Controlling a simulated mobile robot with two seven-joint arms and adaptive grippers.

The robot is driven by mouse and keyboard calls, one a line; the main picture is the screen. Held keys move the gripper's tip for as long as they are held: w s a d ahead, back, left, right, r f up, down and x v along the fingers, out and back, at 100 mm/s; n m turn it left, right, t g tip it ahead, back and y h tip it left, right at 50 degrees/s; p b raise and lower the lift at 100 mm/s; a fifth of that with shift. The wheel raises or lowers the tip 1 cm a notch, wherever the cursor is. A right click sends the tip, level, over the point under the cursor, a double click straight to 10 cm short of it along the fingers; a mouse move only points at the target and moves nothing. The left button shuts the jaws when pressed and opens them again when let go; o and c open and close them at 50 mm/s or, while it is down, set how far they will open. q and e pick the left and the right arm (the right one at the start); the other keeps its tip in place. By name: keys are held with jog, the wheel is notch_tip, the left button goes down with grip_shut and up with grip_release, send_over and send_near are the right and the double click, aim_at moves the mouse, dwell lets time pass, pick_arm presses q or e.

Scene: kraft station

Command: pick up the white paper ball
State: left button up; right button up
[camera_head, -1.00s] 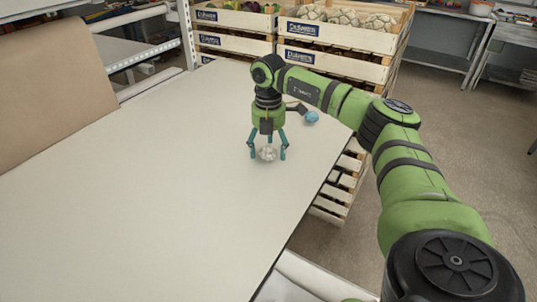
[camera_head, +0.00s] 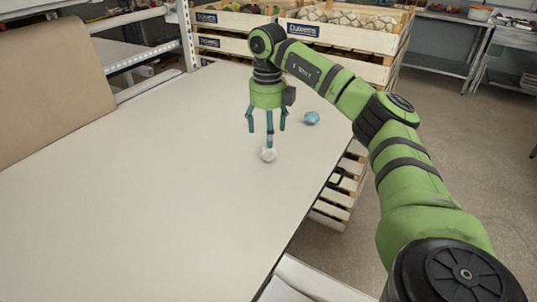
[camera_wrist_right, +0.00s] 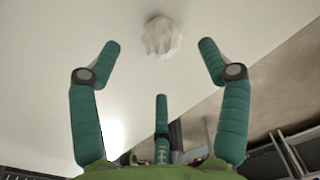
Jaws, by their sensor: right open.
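The white paper ball (camera_head: 268,155) lies on the light table (camera_head: 130,200). In the right wrist view the white paper ball (camera_wrist_right: 162,37) shows crumpled at the top, beyond the spread fingertips. The right gripper (camera_wrist_right: 158,65) is open, with nothing between its fingers. My left gripper is not in view.
Stacked wooden crates (camera_head: 340,37) stand behind the table's far right edge. A brown board (camera_head: 50,80) leans at the left. The table's left and front are clear.

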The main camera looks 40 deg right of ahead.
aim_at(269, 151)
jog(key=n, duration=1)
jog(key=shift+b, duration=0.3)
jog(key=n, duration=0.6)
jog(key=shift+d+n, duration=0.1)
jog(key=shift+n, duration=0.3)
jog(key=n, duration=0.4)
jog(key=shift+f+n, duration=0.1)
jog(key=shift+n, duration=0.3)
jog(key=shift+f+p, duration=0.6)
jog(key=shift+f, duration=2.9)
jog(key=c, duration=0.8)
